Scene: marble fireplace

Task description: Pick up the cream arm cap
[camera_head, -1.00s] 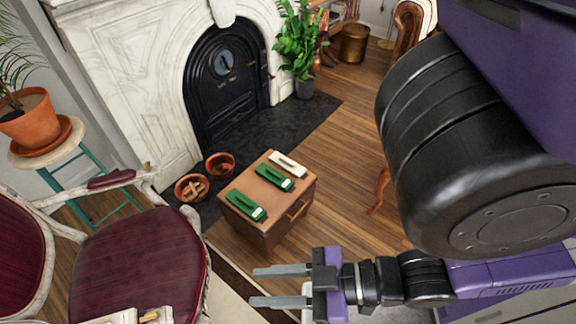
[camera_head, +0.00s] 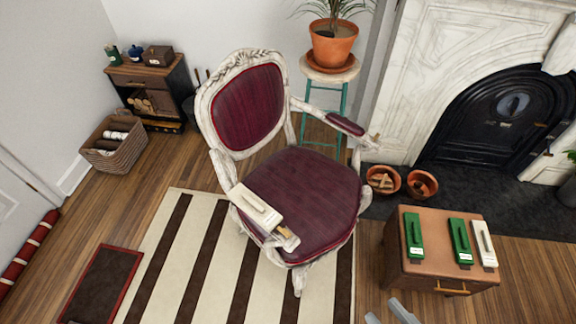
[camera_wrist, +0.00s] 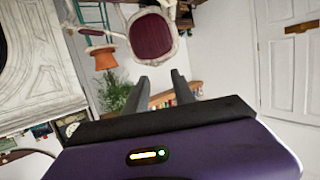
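A cream arm cap (camera_head: 255,208) with a bar handle on top sits on the chair's front-left armrest. A similar cream piece (camera_head: 484,243) lies on the small brown table, at its right side. Two green pieces of like shape, a left one (camera_head: 414,236) and a middle one (camera_head: 460,241), lie beside it. The burgundy chair (camera_head: 305,190) has a white carved frame. My gripper (camera_head: 390,314) shows only its fingertips at the bottom edge, left of the table's front. In the wrist view my gripper (camera_wrist: 161,85) is open and empty, with the chair (camera_wrist: 153,36) beyond it.
The small table (camera_head: 437,268) stands right of the chair. Two terracotta bowls (camera_head: 383,180) stand behind it by the fireplace (camera_head: 500,115). A plant stand (camera_head: 325,98) is behind the chair.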

